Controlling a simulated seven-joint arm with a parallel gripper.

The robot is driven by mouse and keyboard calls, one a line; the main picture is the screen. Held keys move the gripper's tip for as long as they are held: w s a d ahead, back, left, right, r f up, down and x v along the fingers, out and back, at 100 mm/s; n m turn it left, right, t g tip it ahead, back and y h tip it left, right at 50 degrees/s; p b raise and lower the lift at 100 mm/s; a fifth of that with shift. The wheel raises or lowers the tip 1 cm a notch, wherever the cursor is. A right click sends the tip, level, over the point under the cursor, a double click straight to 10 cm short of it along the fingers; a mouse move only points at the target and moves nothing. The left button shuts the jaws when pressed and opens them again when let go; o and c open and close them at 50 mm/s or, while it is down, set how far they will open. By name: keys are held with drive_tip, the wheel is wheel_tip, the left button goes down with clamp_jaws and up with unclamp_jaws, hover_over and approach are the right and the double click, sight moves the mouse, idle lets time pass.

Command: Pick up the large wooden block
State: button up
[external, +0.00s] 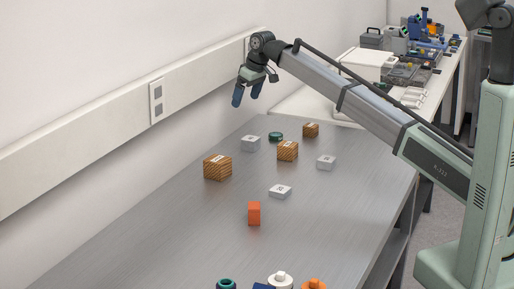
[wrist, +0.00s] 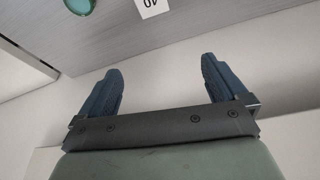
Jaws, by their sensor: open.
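Three wooden blocks with dark striped sides stand on the grey metal table (external: 150,250) in the external view. The largest wooden block (external: 217,168) is on the left, a medium one (external: 288,151) is right of it, and the smallest (external: 311,130) is at the back. My gripper (external: 246,97) is open and empty, raised above the far end of the table and well apart from the blocks. In the wrist view my gripper (wrist: 160,90) shows two spread blue fingers with nothing between them. No wooden block shows in the wrist view.
White-grey blocks (external: 251,144) (external: 326,162) (external: 280,191), a green ring-like piece (external: 276,136) and an orange block (external: 254,213) stand around the wooden blocks. Knobbed pieces (external: 280,280) are at the front edge. A wall rail (external: 100,132) runs along the left. The left front tabletop is clear.

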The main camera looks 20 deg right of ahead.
sight(217, 159)
drive_tip(key=s+a+f+n+g+h, duration=0.1)
drive_tip(key=s+a+g+h, duration=0.15)
drive_tip(key=s+a, duration=1.4)
drive_tip(key=shift+g+y, duration=0.25)
drive_tip(key=shift+g, duration=0.1)
drive_tip(key=f, duration=0.8)
drive_tip(key=shift+s+d+f, duration=0.25)
drive_tip(key=shift+s+f, duration=0.05)
drive_tip(key=shift+f, duration=0.1)
drive_tip(key=shift+s+d+f, duration=0.1)
drive_tip(key=shift+s+f, duration=0.05)
drive_tip(key=shift+f, duration=1.15)
drive_tip(key=shift+s+f, duration=0.15)
drive_tip(key=shift+f, duration=1.15)
drive_tip(key=shift+c, duration=0.4)
drive_tip(key=c, duration=1)
